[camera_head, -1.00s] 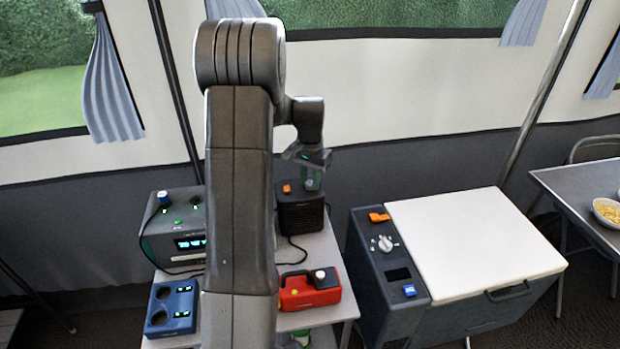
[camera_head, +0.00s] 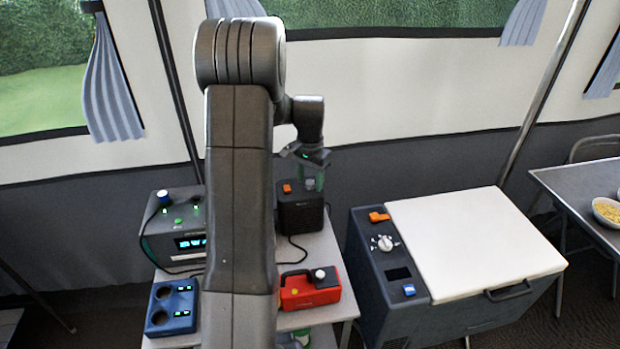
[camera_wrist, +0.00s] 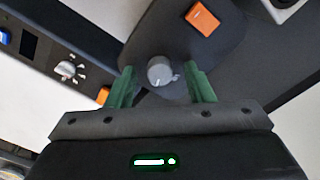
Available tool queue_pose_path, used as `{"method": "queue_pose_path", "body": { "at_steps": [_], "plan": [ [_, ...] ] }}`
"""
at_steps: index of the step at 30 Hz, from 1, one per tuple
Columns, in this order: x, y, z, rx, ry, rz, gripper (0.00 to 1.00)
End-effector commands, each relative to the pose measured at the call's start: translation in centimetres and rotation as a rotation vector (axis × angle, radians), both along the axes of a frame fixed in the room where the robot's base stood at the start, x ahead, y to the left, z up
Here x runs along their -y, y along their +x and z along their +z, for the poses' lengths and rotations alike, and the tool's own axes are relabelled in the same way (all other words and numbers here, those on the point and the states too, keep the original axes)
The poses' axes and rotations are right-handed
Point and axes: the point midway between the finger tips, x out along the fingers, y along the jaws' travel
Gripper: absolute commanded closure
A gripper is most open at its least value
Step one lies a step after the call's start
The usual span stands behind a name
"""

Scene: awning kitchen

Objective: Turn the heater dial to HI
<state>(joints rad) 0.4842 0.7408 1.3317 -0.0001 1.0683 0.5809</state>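The heater (camera_head: 299,214) is a dark box at the back of the small table, with an orange switch (camera_wrist: 202,19) on its top. In the wrist view its round grey dial (camera_wrist: 159,71) stands on the dark top panel. My gripper (camera_wrist: 161,80) is above the heater, pointing down. Its green fingers are apart, one on each side of the dial, with a visible gap on both sides. The HI mark cannot be read. In the head view my gripper (camera_head: 311,181) hides most of the dial.
A cooler box (camera_head: 376,290) with a white lid and its own dial (camera_head: 383,243) stands to the right. A red device (camera_head: 309,289), a blue two-hole unit (camera_head: 172,306) and a grey power box (camera_head: 175,235) share the small table. My arm hides the table's middle.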

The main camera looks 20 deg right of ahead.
Motion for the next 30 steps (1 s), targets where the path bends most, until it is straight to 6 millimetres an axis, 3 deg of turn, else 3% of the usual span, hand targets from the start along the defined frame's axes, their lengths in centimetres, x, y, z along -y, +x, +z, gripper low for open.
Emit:
{"method": "queue_pose_path", "body": {
  "at_steps": [8, 21, 30],
  "plan": [
    [0.0, 0.0, 1.0, 0.002, -0.001, 0.000, 0.52],
    [0.0, 0.1, 10.3, 0.003, -0.001, 0.000, 0.52],
    [0.0, 0.0, 13.6, 0.000, 0.001, 0.000, 0.52]
  ]
}}
